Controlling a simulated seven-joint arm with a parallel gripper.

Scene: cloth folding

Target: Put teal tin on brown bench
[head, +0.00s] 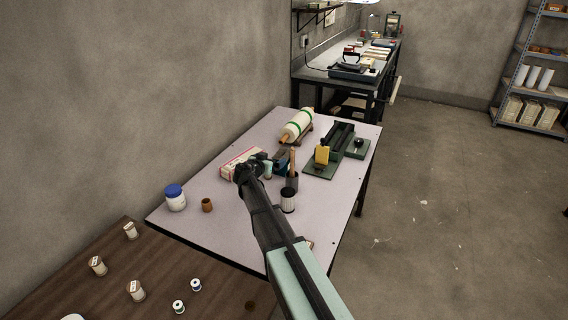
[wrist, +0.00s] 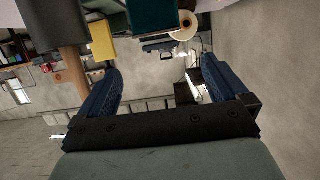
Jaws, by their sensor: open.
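My gripper (head: 278,162) reaches over the pale table (head: 222,217), with its dark blue fingers pointing away to the right. In the wrist view my gripper (wrist: 160,95) is open, with nothing between its fingers. A dark teal thing (wrist: 152,14), which looks like the teal tin, shows at the top edge of the wrist view, past the fingertips and apart from them. Only part of it shows there. In the head view I cannot tell it from my fingers. The brown bench (head: 70,275) is at the lower left, below the pale table's near edge.
A dark pot with a wooden stick (head: 292,165) stands close to my gripper, with a black and white can (head: 288,201) nearer. A white and red box (head: 238,161) lies behind it. A yellow block (head: 321,155) stands to the right. Several spools (head: 136,291) stand on the bench, with bare wood between them.

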